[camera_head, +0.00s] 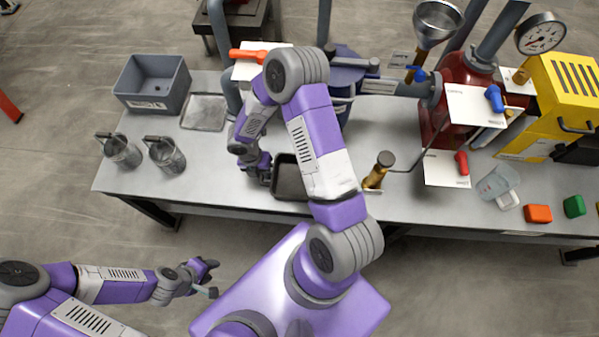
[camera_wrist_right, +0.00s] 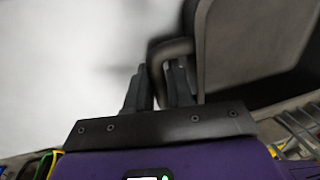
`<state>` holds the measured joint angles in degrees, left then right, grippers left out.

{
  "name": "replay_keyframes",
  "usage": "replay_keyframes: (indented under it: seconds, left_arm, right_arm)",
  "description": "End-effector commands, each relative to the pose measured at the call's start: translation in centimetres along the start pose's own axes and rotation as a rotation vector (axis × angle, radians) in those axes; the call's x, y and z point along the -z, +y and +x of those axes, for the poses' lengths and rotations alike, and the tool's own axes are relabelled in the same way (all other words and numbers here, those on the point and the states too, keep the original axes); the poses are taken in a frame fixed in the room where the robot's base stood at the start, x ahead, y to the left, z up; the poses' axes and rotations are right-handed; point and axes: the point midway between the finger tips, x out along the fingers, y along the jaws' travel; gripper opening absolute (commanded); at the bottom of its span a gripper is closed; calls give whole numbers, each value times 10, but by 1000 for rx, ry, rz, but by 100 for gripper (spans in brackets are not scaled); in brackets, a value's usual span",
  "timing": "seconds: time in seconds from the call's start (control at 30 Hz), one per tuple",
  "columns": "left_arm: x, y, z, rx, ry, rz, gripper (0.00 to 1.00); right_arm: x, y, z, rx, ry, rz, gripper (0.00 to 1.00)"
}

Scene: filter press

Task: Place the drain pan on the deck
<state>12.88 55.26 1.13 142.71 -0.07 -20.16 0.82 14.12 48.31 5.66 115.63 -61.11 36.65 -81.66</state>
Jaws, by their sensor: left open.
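The drain pan (camera_head: 292,182) is a dark, shallow rectangular pan at the front edge of the grey deck (camera_head: 225,188), partly hidden behind my right arm. It also shows in the right wrist view (camera_wrist_right: 255,45), with its looped handle toward my fingers. My right gripper (camera_head: 264,176) is at the pan's left side. In the right wrist view its fingers (camera_wrist_right: 160,88) are shut on the handle. I cannot tell whether the pan touches the deck. My left gripper (camera_head: 212,278) is open and empty, in front of the bench and apart from it.
A grey bin (camera_head: 152,85), a flat metal tray (camera_head: 205,112) and two metal cups (camera_head: 165,155) stand on the left. A brass-topped handle (camera_head: 380,170) stands right of the pan. A red vessel (camera_head: 460,90) and yellow box (camera_head: 560,100) are further right.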

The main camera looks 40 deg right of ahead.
Motion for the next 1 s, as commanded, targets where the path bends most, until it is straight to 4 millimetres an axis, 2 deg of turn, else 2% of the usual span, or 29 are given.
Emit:
replay_keyframes:
  seconds: [0.47, 0.63, 0.77, 1.0]
  left_arm:
    - [0, 0, 0, 0, 0, 0, 43]
    - [0, 2, -5, 0, 0, 0, 43]
    - [0, 5, -13, 0, 0, 0, 43]
    - [-2, 14, -38, 0, 0, 0, 43]
  right_arm:
    - [0, 0, -1, 0, 0, 0, 0]
    - [0, -2, -12, -1, -1, 2, 0]
    - [0, -5, -32, -2, -2, 1, 0]
    - [-1, -16, -96, -4, -3, 2, 0]
